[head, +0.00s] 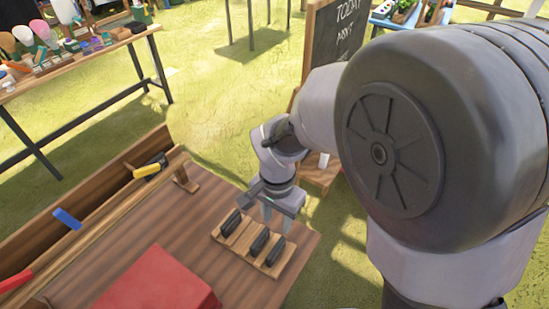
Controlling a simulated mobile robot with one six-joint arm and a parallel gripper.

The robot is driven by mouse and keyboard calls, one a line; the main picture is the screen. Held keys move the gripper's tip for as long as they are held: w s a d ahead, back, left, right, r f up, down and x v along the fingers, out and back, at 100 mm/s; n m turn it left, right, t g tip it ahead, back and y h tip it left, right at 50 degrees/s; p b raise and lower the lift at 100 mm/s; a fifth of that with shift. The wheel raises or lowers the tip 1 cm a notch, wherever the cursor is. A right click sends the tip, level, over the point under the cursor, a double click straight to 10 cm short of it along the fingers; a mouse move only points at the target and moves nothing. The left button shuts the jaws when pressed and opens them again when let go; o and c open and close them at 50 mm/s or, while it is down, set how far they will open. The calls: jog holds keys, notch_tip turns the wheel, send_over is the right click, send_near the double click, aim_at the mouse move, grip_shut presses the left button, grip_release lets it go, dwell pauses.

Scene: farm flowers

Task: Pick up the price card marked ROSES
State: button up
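Several small dark price cards stand on edge in a slotted wooden holder (240,241) near the table's right corner, in the head view. One dark card (230,222) is at the holder's left end, another (260,240) is near the middle, and a third (275,250) is close beside it. No lettering on them can be read, so I cannot tell which is marked ROSES. My gripper (277,217) points down just above the holder's far right side. Its two fingers look apart, with nothing seen between them.
The holder stands on a brown wooden table (200,215). A red box (158,284) is at the front left. A wooden trough (95,215) with blue, yellow and red-handled items runs along the left. A chalkboard (322,38) stands behind. A cluttered bench (85,62) is at the back left.

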aim_at(276, 247)
notch_tip(276, 247, down, 17)
jog(key=b, duration=0.7)
jog(key=shift+w, duration=0.15)
jog(key=shift+r, duration=0.2)
jog(key=shift+c, duration=0.2)
grip_shut()
